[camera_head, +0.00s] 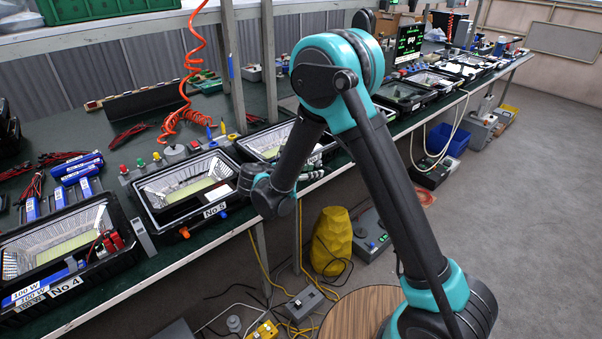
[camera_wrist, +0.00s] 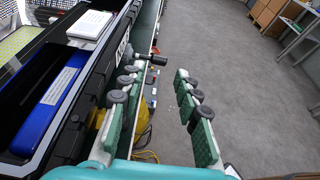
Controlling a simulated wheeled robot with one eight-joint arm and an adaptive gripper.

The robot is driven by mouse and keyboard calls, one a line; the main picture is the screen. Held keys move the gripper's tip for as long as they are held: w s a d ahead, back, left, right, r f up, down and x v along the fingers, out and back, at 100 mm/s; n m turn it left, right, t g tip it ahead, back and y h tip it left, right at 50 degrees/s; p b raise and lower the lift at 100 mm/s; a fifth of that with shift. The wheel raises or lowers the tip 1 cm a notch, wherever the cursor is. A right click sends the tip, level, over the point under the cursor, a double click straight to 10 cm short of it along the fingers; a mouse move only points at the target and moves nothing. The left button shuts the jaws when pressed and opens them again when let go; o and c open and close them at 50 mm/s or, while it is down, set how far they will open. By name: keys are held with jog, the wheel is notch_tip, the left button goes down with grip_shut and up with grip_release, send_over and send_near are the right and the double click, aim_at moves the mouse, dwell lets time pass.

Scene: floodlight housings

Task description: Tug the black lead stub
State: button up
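A short black stub (camera_wrist: 152,59) sticks out from the side of a black floodlight housing (camera_wrist: 92,112) in the wrist view; I take it to be the lead stub. My gripper (camera_wrist: 158,73) is open, with green padded fingers and grey rollers. Nothing is held between the fingers. The stub appears at the left fingertip and points toward the gap; I cannot tell whether they touch. In the head view, my arm's end is at the bench's front edge, right of housing No 5 (camera_head: 227,205), and the stub cannot be made out.
A blue labelled block (camera_wrist: 55,100) lies inside the near housing. Housing No 4 (camera_head: 95,275) stands left on the green bench (camera_head: 150,268). A yellow object (camera_head: 332,240) and cables are on the floor below. Floor right of the gripper is open.

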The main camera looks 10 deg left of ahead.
aim_at(326, 169)
jog(key=x, duration=0.7)
jog(key=shift+w+d+f, duration=0.1)
jog(key=shift+w+d, duration=0.1)
jog(key=shift+d, duration=0.05)
jog(key=shift+c, duration=0.4)
grip_shut()
dwell(0.6)
jog(key=shift+o, duration=1.8)
grip_release()
